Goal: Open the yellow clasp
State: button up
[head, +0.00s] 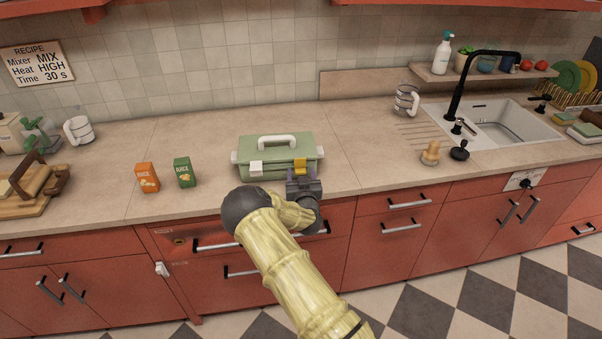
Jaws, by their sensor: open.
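A green box (262,152) with a white top handle (277,141) stands on the counter, its lid down. The yellow clasp (300,166) is on the right part of the box's front. A white clasp (256,168) is on the left part of the front. My gripper (302,180) is open, right in front of and just below the yellow clasp. I cannot tell whether the fingers touch the clasp. My arm hides the counter edge below the box.
An orange juice carton (147,177) and a green juice carton (184,172) stand left of the box. A sink (500,128) with a black faucet (462,85) is at the right.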

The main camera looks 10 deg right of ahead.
aim_at(301, 163)
jog(key=shift+w, duration=0.1)
jog(key=c, duration=1)
jog(key=shift+r+p, duration=0.2)
jog(key=shift+p, duration=0.15)
jog(key=g+p, duration=0.1)
jog(key=s+r+g+p, duration=0.1)
jog(key=g+p, duration=0.1)
jog(key=shift+r, duration=0.25)
jog(key=g+p, duration=0.1)
jog(key=r+g+p, duration=0.1)
jog(key=g, duration=0.1)
jog(key=g+p, duration=0.1)
jog(key=shift+s+r, duration=0.25)
jog(key=g+p, duration=0.1)
jog(key=r+g+p, duration=0.1)
jog(key=g, duration=0.1)
jog(key=g+p, duration=0.1)
jog(key=shift+r+g+y+p, duration=0.25)
jog(key=shift+g+y+p, duration=0.05)
jog(key=shift+y+p, duration=0.1)
jog(key=shift+w+r+g+p, duration=0.1)
jog(key=shift+r+g+p, duration=0.2)
jog(key=shift+g, duration=0.5)
jog(key=shift+r+g+p, duration=0.15)
jog(key=shift+g+p, duration=0.1)
jog(key=shift+g, duration=0.55)
